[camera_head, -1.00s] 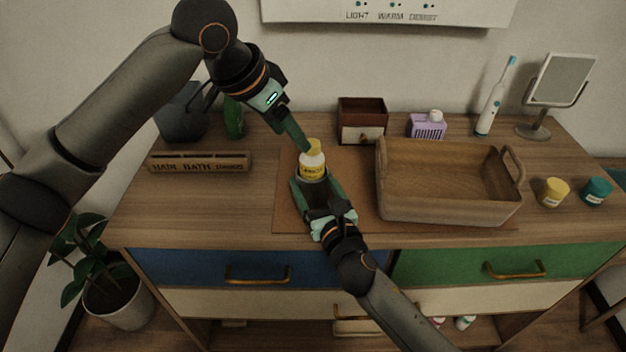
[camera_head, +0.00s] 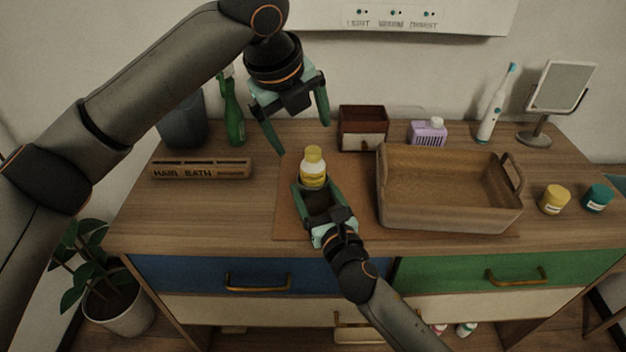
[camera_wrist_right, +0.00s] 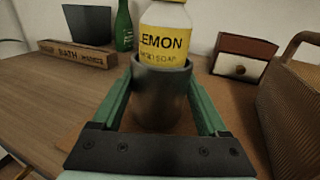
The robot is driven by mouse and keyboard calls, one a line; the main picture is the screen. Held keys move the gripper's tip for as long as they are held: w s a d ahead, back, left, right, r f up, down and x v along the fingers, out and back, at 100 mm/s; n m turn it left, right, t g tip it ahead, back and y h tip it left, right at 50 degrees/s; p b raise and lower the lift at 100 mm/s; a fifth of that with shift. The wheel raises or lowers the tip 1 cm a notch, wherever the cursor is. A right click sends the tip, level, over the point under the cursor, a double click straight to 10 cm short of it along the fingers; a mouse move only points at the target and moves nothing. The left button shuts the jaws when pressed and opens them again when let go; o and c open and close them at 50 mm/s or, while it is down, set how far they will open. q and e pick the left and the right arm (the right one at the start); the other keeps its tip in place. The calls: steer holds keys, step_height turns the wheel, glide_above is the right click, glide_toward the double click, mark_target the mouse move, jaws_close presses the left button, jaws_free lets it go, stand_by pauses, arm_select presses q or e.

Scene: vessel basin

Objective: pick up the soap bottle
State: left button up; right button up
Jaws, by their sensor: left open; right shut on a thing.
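The soap bottle (camera_head: 313,168) is white with a yellow cap and a yellow label. In the right wrist view the soap bottle (camera_wrist_right: 165,35) reads "LEMON" and stands upright, its lower part hidden by a dark grey cup (camera_wrist_right: 161,95); it appears to sit inside that cup. My right gripper (camera_head: 314,187) is shut on the cup, with its green fingers (camera_wrist_right: 160,100) on either side of it. My left gripper (camera_head: 302,138) is open and empty, above and behind the bottle, apart from it.
A wooden basket (camera_head: 450,217) stands close on the right. A green bottle (camera_head: 233,115) and a "HAIR BATH" rack (camera_head: 201,170) are at left. Brown mat (camera_head: 291,225) lies underneath.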

mark_target(311, 153)
arm_select(q)
steer(key=w+f+m, duration=0.1)
steer(key=f+m, duration=0.2)
steer(key=w+d+f+m, duration=0.1)
steer(key=f+m, duration=0.2)
steer(key=w+d+f+m, duration=0.1)
steer(key=w+f+m, duration=0.1)
steer(key=f+m, duration=0.1)
steer(key=shift+w+f+y, duration=0.1)
steer(key=shift+f+y, duration=0.3)
steer(key=shift+f, duration=0.15)
stand_by(0.3)
jaws_close()
stand_by(0.6)
steer(key=shift+r, duration=0.1)
